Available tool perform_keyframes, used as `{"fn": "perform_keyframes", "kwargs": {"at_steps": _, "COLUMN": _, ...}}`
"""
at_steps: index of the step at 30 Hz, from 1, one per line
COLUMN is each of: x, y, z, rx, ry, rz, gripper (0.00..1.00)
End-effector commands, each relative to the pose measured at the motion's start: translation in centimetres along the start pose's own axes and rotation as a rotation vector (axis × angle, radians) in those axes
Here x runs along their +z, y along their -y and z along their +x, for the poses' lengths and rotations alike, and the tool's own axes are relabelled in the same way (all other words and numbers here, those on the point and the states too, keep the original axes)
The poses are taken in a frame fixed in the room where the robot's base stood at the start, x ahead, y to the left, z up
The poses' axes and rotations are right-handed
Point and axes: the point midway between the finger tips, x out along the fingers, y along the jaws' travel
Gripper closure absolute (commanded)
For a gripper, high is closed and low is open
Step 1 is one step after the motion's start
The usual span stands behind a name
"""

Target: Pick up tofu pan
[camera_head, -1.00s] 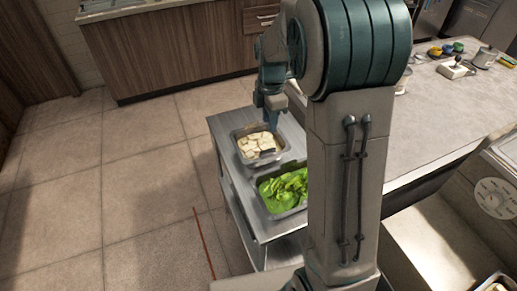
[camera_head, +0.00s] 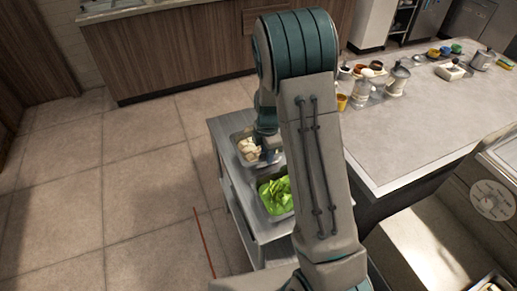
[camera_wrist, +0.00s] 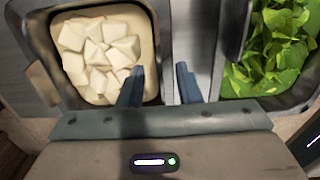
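The tofu pan (camera_wrist: 158,40) is a metal pan of white tofu cubes at the left of the wrist view. In the head view the pan (camera_head: 236,140) sits at the far end of a metal cart, partly hidden by my arm. My gripper (camera_wrist: 159,85) is open at the pan's right wall. The left finger is over the inside of the pan and the right finger is over the metal outside it.
A second pan with green leaves (camera_wrist: 270,45) stands close to the right on the cart (camera_head: 222,126). A long counter (camera_head: 420,130) with jars and small containers is to the right. The floor left of the cart is clear.

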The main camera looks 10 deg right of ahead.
Motion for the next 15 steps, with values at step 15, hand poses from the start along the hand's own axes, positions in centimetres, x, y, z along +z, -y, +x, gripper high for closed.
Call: {"fn": "perform_keyframes", "kwargs": {"at_steps": 15, "x": 0.02, "y": 0.02, "z": 0.99, "rx": 0.0, "ry": 0.001, "rz": 0.0, "gripper": 1.0}}
